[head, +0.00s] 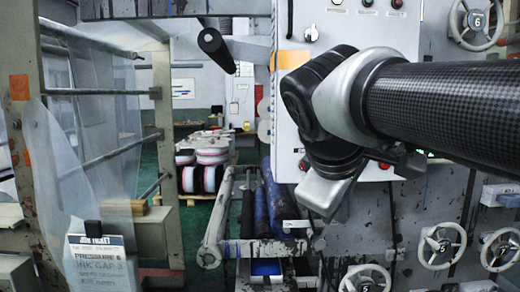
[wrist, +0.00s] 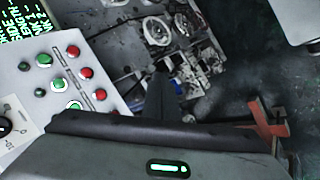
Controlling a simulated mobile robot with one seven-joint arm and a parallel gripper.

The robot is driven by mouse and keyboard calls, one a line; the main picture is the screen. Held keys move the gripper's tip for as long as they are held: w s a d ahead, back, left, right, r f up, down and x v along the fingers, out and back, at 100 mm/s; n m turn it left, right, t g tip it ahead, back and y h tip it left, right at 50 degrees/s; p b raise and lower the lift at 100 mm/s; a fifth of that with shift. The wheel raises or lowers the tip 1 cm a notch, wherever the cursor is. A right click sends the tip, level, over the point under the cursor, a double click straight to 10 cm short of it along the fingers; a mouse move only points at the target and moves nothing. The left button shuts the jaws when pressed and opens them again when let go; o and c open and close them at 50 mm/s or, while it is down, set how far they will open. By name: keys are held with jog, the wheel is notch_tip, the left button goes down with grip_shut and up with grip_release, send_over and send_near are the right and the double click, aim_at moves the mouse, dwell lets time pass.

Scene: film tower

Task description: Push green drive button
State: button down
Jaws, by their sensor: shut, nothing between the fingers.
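A light grey control panel (wrist: 62,60) is at the left of the wrist view, with green buttons (wrist: 44,60) in one row and red buttons (wrist: 86,73) beside them. Another green button (wrist: 60,85) and a lower green button (wrist: 74,106) sit further along that row. Their labels are too small to read, so I cannot tell which is the drive button. My gripper (wrist: 165,92) is shut and empty, to the right of the panel and apart from the buttons. In the head view my arm covers much of the grey cabinet (head: 300,110), and the buttons are mostly hidden.
A dark screen (wrist: 20,22) with green text is above the buttons, and a black knob (wrist: 5,125) is at the left edge. In the head view, handwheels (head: 442,245) stick out at the lower right. Rollers (head: 262,212) stand left of them, and a metal frame (head: 50,110) at far left.

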jog(key=w+a+r+n+t+h+b, duration=0.2)
jog(key=w+r+n, duration=0.2)
jog(key=w+r, duration=0.4)
jog(key=shift+r+h, duration=0.3)
jog(key=shift+r, duration=0.5)
jog(key=shift+w+a, duration=0.1)
jog(key=w+p, duration=0.3)
jog(key=w, duration=0.5)
jog(key=shift+w, duration=0.4)
jog(key=shift+w, duration=0.1)
dwell(0.8)
jog(key=shift+w+p, duration=0.3)
jog(key=shift+p, duration=0.05)
